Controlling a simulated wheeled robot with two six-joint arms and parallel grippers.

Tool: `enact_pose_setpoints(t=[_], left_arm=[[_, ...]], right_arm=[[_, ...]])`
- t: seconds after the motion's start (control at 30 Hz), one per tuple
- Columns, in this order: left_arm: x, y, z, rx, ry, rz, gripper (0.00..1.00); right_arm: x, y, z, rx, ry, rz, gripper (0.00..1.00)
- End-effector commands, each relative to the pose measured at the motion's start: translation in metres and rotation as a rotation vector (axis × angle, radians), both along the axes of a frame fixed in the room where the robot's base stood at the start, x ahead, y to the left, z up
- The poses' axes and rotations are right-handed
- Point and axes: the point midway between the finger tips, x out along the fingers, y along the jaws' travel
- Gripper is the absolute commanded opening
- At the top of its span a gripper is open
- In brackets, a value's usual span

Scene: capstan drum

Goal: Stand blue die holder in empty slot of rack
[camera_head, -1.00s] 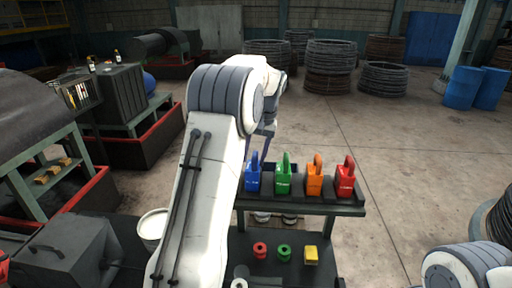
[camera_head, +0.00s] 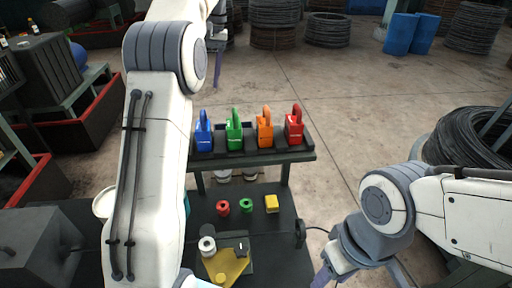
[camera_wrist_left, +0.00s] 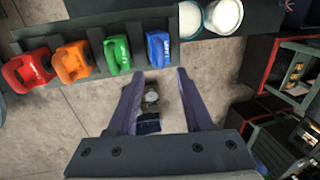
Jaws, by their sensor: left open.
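The blue die holder (camera_head: 203,132) stands at the left end of the dark rack (camera_head: 270,157), beside green (camera_head: 234,130), orange (camera_head: 265,127) and red (camera_head: 294,124) holders. I cannot make out an empty slot. In the left wrist view the blue holder (camera_wrist_left: 158,48) lies just beyond the fingertips of my left gripper (camera_wrist_left: 157,74). That gripper is open, with nothing between its fingers. In the head view my left gripper (camera_head: 217,65) is above and behind the rack, partly hidden by its arm. My right gripper (camera_head: 345,268) is at the bottom edge, partly cut off.
A lower dark bench holds a red spool (camera_head: 223,207), a green spool (camera_head: 246,205), a yellow block (camera_head: 271,203) and a yellow plate (camera_head: 230,266). White buckets (camera_wrist_left: 223,15) sit near the rack. A wire coil (camera_head: 470,138) stands at right.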

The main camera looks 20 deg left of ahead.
Motion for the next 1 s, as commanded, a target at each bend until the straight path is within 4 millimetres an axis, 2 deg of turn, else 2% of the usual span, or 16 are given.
enact_pose_setpoints(t=[0.07,0.13,0.27,0.3,0.4,0.47,0.6,0.7,0.8,0.9,1.0], left_arm=[[-0.001,-0.018,-0.001,-0.008,-0.002,-0.044,0.51],[-0.003,-0.045,-0.003,-0.021,-0.007,-0.114,0.51],[-0.023,-0.118,-0.015,-0.063,-0.018,-0.297,0.51],[-0.034,-0.141,-0.021,-0.077,-0.022,-0.360,0.51],[-0.069,-0.193,-0.037,-0.116,-0.031,-0.505,0.51],[-0.095,-0.221,-0.049,-0.139,-0.034,-0.588,0.51],[-0.167,-0.268,-0.080,-0.194,-0.038,-0.771,0.51],[-0.222,-0.286,-0.106,-0.228,-0.038,-0.886,0.51],[-0.269,-0.291,-0.129,-0.256,-0.036,-0.978,0.51],[-0.302,-0.290,-0.148,-0.273,-0.035,-1.042,0.51],[-0.322,-0.286,-0.159,-0.283,-0.033,-1.075,0.51]], right_arm=[[0.000,0.000,0.000,0.000,0.000,0.000,0.50],[0.000,0.000,0.000,0.000,0.000,0.000,0.50],[0.000,0.000,0.000,0.000,0.000,0.000,0.50],[0.000,0.000,0.000,0.000,0.000,0.000,0.50],[0.000,0.000,0.000,0.000,0.000,0.000,0.50],[0.000,0.000,0.000,0.000,0.000,0.000,0.50],[0.000,0.000,0.000,0.000,0.000,0.000,0.50],[0.000,0.000,0.000,0.000,0.000,0.000,0.50],[0.000,0.000,0.000,0.000,0.000,0.000,0.50],[0.000,0.000,0.000,0.000,0.000,0.000,0.50],[0.000,0.000,0.000,0.000,0.000,0.000,0.50]])
